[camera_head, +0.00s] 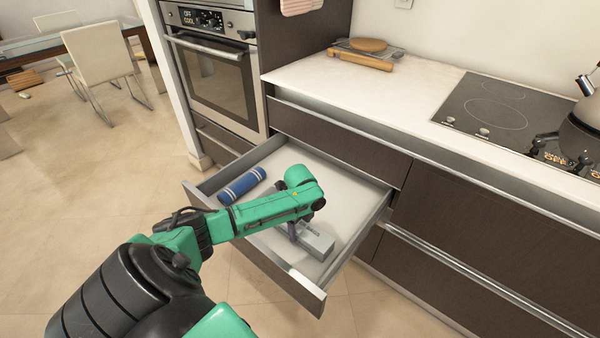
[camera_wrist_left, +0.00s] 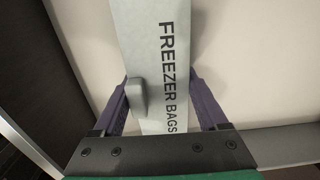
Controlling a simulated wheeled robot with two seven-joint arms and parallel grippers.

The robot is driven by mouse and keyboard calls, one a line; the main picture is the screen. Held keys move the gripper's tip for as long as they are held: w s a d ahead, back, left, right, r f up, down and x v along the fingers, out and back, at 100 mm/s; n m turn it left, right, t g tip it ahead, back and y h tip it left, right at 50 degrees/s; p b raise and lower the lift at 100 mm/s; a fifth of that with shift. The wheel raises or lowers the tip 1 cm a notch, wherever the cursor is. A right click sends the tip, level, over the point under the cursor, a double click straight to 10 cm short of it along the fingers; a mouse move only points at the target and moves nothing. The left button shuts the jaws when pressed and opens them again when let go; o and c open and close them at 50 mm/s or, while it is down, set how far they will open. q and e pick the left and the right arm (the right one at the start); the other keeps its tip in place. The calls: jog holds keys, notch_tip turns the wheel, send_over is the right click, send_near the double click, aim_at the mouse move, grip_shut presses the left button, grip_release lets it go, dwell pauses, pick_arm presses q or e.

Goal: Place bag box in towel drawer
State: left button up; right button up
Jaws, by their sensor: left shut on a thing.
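The pale grey bag box (camera_head: 318,243) is inside the open drawer (camera_head: 347,192), near its front right corner. In the left wrist view the box (camera_wrist_left: 150,40) shows the words FREEZER BAGS. My left gripper (camera_head: 297,230) reaches down into the drawer and is shut on the box. Its purple fingers (camera_wrist_left: 160,100) stand on either side of the box in the wrist view. I cannot tell whether the box touches the drawer floor. A rolled blue towel with white stripes (camera_head: 242,185) lies at the drawer's left side. My right gripper is not in view.
The counter (camera_head: 400,95) overhangs the drawer's back. On it are a rack with wooden items (camera_head: 365,52) and a black cooktop (camera_head: 500,110) with a dark kettle-like object (camera_head: 583,130). A built-in oven (camera_head: 215,75) stands left. The drawer's back middle is bare.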

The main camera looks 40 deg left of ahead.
aim_at(300, 226)
pick_arm(q)
jog(key=o, duration=1.4)
jog(key=shift+o, duration=0.2)
notch_tip(300, 226, up, 12)
jog(key=p, duration=0.2)
